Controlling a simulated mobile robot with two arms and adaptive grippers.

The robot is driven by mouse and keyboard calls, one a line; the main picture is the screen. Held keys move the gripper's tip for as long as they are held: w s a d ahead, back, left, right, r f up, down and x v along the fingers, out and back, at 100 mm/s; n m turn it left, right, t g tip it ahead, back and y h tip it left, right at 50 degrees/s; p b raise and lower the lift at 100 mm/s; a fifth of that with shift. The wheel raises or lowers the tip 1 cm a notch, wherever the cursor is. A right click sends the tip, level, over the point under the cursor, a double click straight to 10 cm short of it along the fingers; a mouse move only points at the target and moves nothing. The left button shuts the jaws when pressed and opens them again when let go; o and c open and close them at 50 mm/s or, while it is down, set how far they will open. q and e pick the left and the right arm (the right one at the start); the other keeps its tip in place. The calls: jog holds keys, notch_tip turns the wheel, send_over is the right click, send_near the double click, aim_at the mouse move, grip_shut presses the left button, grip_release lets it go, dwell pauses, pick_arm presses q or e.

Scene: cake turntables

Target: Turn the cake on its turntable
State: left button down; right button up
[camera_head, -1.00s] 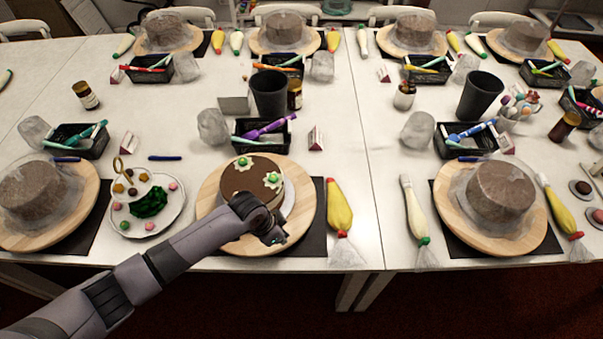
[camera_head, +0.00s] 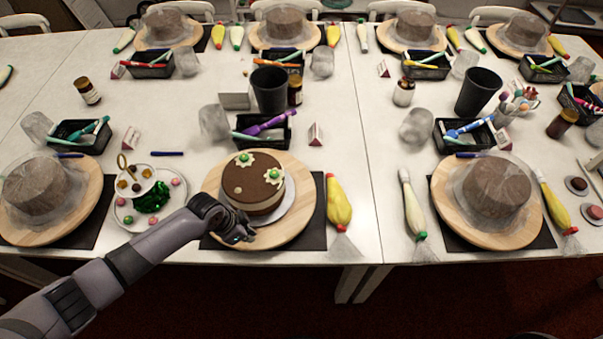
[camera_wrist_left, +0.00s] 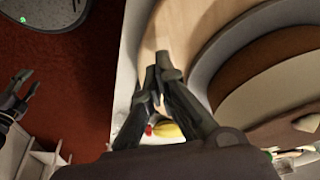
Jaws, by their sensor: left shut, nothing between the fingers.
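The chocolate-topped cake (camera_head: 254,175) with cream swirls and green decorations sits on a turntable with a round wooden top (camera_head: 293,221). A grey disc (camera_head: 289,196) lies between cake and wood. My left gripper (camera_head: 241,238) is shut and empty at the front-left of the turntable, beside the cake. In the left wrist view the closed fingertips (camera_wrist_left: 160,70) are over or at the wood (camera_wrist_left: 170,30), beside the grey disc; I cannot tell whether they touch. The cake's side (camera_wrist_left: 265,90) is at the right there. A dark gripper, apparently my right (camera_wrist_left: 18,98), shows at the far left, its opening unclear.
A plate with a sweets stand (camera_head: 147,196) is left of the turntable, close to my left arm. A yellow piping bag (camera_head: 338,203) lies at its right. A black tool box (camera_head: 264,132) and dark cup (camera_head: 269,90) stand behind. The table's front edge is close.

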aim_at(302, 221)
pick_arm(q)
jog(key=shift+f+b, duration=0.9)
jog(key=shift+f, duration=0.4)
jog(key=shift+w+d, duration=0.15)
jog(key=shift+d, duration=1.3)
jog(key=shift+w+d, duration=0.15)
jog(key=shift+d, duration=1.3)
jog(key=d, duration=0.1)
jog(key=w+d+b, duration=0.1)
jog(key=d, duration=0.1)
jog(key=w+d+b, duration=0.1)
jog(key=shift+d+f, duration=0.1)
jog(key=shift+d, duration=0.15)
jog(key=shift+w+d, duration=0.25)
jog(key=shift+d, duration=0.15)
jog(key=w+d+b, duration=0.3)
jog(key=b, duration=0.1)
jog(key=shift+w+d, duration=0.25)
jog(key=shift+d, duration=0.05)
jog(key=shift+w+d, duration=0.25)
jog(key=shift+d, duration=0.05)
